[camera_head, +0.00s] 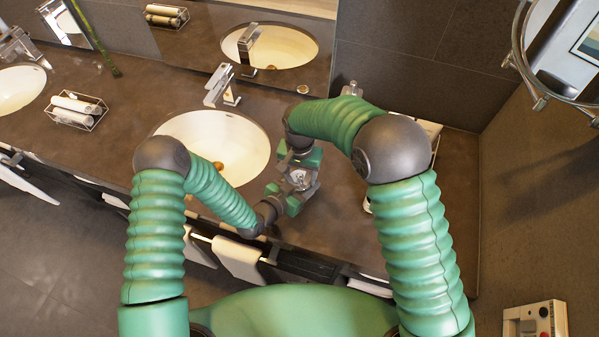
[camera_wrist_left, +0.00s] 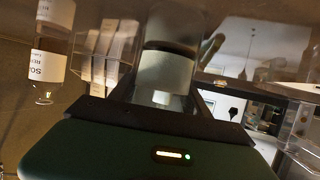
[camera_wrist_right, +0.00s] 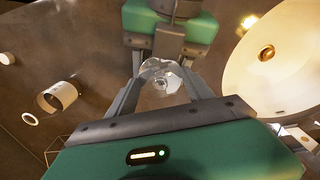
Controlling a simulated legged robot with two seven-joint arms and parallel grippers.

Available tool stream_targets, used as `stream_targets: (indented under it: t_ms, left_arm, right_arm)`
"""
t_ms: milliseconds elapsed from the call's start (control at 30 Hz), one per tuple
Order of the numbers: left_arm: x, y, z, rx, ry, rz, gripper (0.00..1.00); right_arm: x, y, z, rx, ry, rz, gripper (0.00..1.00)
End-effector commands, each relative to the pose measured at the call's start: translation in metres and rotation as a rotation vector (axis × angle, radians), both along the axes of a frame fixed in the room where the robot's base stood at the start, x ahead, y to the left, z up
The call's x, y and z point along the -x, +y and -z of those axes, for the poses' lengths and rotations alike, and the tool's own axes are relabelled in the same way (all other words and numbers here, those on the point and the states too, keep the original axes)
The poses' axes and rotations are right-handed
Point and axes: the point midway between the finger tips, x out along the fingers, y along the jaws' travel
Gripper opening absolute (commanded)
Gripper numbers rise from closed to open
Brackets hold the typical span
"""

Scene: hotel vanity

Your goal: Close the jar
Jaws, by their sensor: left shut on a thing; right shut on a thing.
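The clear glass jar (camera_wrist_left: 166,75) with pale contents or a label is between the fingers of my left gripper (camera_wrist_left: 165,62), which is shut on it. In the right wrist view, a clear glass lid (camera_wrist_right: 161,82) is between the fingers of my right gripper (camera_wrist_right: 162,78), which is shut on it. In the head view, my left gripper (camera_head: 288,196) and right gripper (camera_head: 300,164) meet around the glass piece (camera_head: 300,180), over the counter right of the basin. The grippers hide much of both parts, so I cannot tell whether the lid sits on the jar.
The round basin (camera_head: 222,140) with its faucet (camera_head: 221,86) is just left of the grippers. A wire basket of rolled towels (camera_head: 77,109) stands farther left. A labelled bottle (camera_wrist_left: 50,50) shows in the left wrist view. A wall (camera_head: 540,190) bounds the right side.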

Motion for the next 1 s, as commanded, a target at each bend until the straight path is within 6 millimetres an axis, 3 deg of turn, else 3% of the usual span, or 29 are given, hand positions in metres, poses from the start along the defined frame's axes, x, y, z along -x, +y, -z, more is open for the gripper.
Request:
stream_targets:
  t_ms: [133,167,333,700,867,1000]
  left_arm:
    - [0.000,0.000,0.000,0.000,0.002,0.001,0.00]
    - [0.000,0.000,0.000,0.000,0.002,0.001,0.00]
    - [0.000,0.000,0.000,0.000,0.002,0.001,0.00]
    - [0.000,0.000,0.000,0.000,0.002,0.001,0.00]
    - [0.000,0.000,0.000,0.000,0.001,0.001,0.00]
    - [0.000,0.000,0.000,-0.001,0.001,0.000,0.00]
  right_arm:
    - [0.000,0.000,0.003,0.000,0.000,0.000,0.21]
    - [0.000,0.000,0.003,0.000,0.000,0.000,0.64]
    - [0.000,0.000,0.003,0.000,0.000,0.000,0.86]
    - [0.000,0.000,-0.003,-0.001,-0.001,0.000,0.86]
    - [-0.001,0.001,-0.030,-0.002,-0.005,-0.001,0.86]
    - [-0.001,0.001,-0.064,-0.001,-0.004,-0.001,0.86]
